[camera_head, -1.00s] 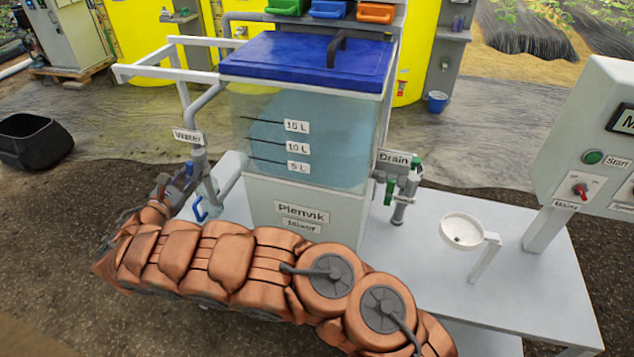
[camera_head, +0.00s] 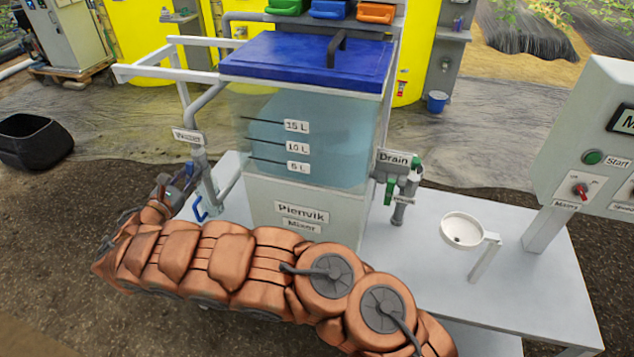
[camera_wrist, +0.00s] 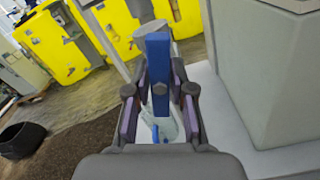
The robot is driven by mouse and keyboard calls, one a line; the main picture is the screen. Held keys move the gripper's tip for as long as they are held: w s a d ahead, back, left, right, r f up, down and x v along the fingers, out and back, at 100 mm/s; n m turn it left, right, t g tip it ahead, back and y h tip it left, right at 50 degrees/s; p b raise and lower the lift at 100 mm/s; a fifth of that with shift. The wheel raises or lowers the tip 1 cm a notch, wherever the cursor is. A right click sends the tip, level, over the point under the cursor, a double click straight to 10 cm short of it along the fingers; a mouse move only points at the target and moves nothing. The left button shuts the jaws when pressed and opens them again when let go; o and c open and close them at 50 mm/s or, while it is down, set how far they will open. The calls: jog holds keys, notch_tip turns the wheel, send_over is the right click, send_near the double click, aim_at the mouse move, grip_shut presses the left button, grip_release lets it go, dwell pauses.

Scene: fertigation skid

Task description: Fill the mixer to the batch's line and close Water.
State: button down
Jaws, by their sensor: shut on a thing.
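The mixer (camera_head: 302,215) is a clear tank with a blue lid, marked 5 L, 10 L and 15 L. Bluish water (camera_head: 310,155) stands in it, its front edge looking close to the 15 L line (camera_head: 262,120); the exact level is hard to tell. The Water valve's pipe (camera_head: 199,165) is at the tank's left, under its Water label (camera_head: 187,136). In the wrist view, my gripper (camera_wrist: 159,95) is shut on a blue lever (camera_wrist: 158,70), between its two fingers. In the head view my gripper (camera_head: 180,190) is small beside the pipe, and its grip is mostly hidden.
The Drain valve (camera_head: 402,180) with a green handle is on the tank's right. A white cup holder (camera_head: 462,230) and a control panel (camera_head: 590,150) with Start button stand further right on the white table (camera_head: 530,290). A black tub (camera_head: 35,140) sits at far left.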

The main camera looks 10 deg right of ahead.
jog(key=shift+r, duration=0.1)
jog(key=shift+f+m+b, duration=0.25)
jog(key=shift+m+b, duration=0.15)
jog(key=shift+b, duration=0.8)
jog(key=m+b, duration=0.6)
jog(key=b, duration=0.4)
jog(key=shift+b, duration=0.4)
jog(key=m+b, duration=0.2)
jog(key=b, duration=0.2)
jog(key=shift+r+m, duration=0.25)
jog(key=shift+m, duration=0.05)
